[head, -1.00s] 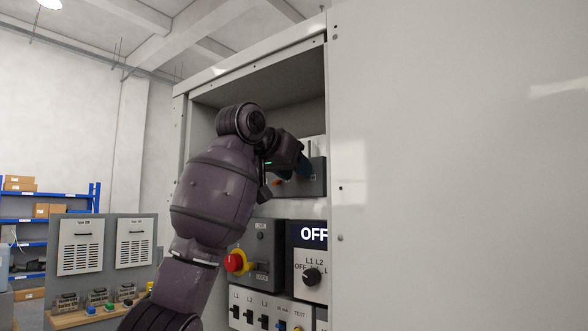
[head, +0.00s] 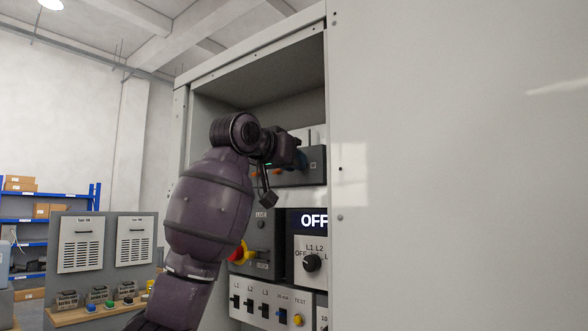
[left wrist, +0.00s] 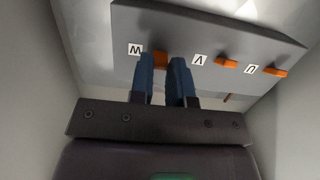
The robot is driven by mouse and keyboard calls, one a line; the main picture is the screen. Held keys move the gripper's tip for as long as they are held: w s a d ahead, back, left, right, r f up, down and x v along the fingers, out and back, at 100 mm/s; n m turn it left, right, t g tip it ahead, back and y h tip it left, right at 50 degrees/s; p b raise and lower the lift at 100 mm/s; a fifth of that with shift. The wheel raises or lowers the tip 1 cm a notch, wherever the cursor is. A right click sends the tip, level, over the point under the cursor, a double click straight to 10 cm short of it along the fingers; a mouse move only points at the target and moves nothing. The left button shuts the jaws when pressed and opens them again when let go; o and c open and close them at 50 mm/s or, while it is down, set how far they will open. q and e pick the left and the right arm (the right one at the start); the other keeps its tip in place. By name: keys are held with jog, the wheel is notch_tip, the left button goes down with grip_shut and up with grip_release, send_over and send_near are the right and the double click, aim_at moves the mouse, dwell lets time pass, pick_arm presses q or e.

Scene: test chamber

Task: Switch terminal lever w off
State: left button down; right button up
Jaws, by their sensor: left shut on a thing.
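The grey terminal block (left wrist: 215,30) carries three orange levers, labelled W, V and U, in the left wrist view. Lever w (left wrist: 160,58) is between the blue fingertips of my left gripper (left wrist: 163,72), which is shut on it. Lever v (left wrist: 227,63) and lever u (left wrist: 275,72) stick out to the right, clear of the fingers. In the head view my left gripper (head: 303,160) reaches into the open cabinet at the terminal block (head: 317,171) and hides most of the levers. My right gripper is not in view.
Below the block are a panel with a red and yellow knob (head: 238,253), a rotary switch (head: 311,263) under an "OFF" display, and a row of breakers (head: 249,303). The cabinet's side wall (head: 185,150) and large right panel (head: 450,170) bound the opening.

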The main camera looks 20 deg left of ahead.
pick_arm(q)
jog(key=shift+w+d+f+t+h+b, duration=0.1)
jog(key=shift+f+t+h+b, duration=0.35)
jog(key=shift+t, duration=0.7)
jog(key=shift+w+a+f+t+h+b, duration=0.1)
jog(key=shift+f+t+h+b, duration=0.35)
jog(key=shift+t, duration=0.75)
jog(key=shift+d+f+t+h+b, duration=0.1)
jog(key=shift+f+t+h+b, duration=0.35)
jog(key=shift+t, duration=0.7)
jog(key=c, duration=1.1)
grip_release()
